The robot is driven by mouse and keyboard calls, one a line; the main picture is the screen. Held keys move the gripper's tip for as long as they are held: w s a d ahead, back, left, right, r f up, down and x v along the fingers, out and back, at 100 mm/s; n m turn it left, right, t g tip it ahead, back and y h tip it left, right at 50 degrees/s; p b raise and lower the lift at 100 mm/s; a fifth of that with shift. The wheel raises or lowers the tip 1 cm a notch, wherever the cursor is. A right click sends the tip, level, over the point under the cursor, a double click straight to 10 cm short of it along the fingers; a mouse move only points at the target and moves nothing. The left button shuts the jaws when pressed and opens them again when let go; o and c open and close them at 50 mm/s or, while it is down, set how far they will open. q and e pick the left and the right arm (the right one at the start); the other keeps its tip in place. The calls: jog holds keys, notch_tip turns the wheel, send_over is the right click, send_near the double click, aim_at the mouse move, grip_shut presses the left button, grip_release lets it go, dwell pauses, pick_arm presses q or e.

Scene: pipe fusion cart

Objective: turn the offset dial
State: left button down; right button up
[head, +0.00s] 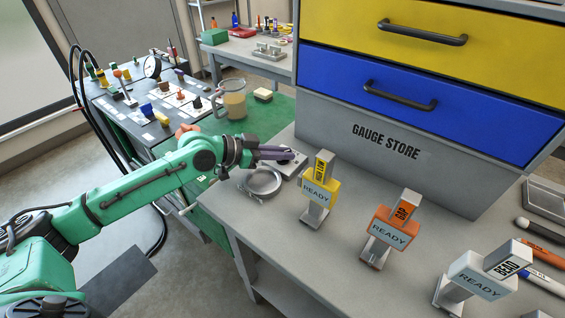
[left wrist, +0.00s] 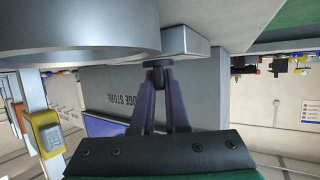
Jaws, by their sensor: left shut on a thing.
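A small grey box (head: 290,170) sits on the grey bench in front of the gauge store cabinet. It also shows close up in the left wrist view (left wrist: 187,42). A small dark knob (left wrist: 157,76), which looks like the offset dial, sticks out from this box. My left gripper (head: 296,155) has purple fingers, and they are shut on the knob, one on each side, in the left wrist view (left wrist: 158,88). In the head view the fingers hide the knob, and no scale or mark on it can be read. My right gripper is not in view.
A round metal ring (head: 260,183) lies beside the box. Yellow (head: 317,193), orange (head: 390,233) and white (head: 478,277) READY stands line the bench to the right. The gauge store cabinet (head: 400,150) rises behind. A beaker (head: 234,100) stands on a green mat farther back.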

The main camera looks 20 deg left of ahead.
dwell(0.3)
pick_arm(q)
jog(key=c, duration=0.9)
grip_release()
jog(key=shift+s+a+r, duration=0.1)
jog(key=shift+s+a, duration=0.1)
jog(key=shift+a, duration=0.25)
jog(key=b+v, duration=0.2)
jog(key=v, duration=0.4)
jog(key=b+v, duration=0.2)
jog(key=v, duration=0.5)
jog(key=shift+s+a+r, duration=0.15)
jog(key=shift+s+r, duration=0.05)
jog(key=shift+r, duration=0.15)
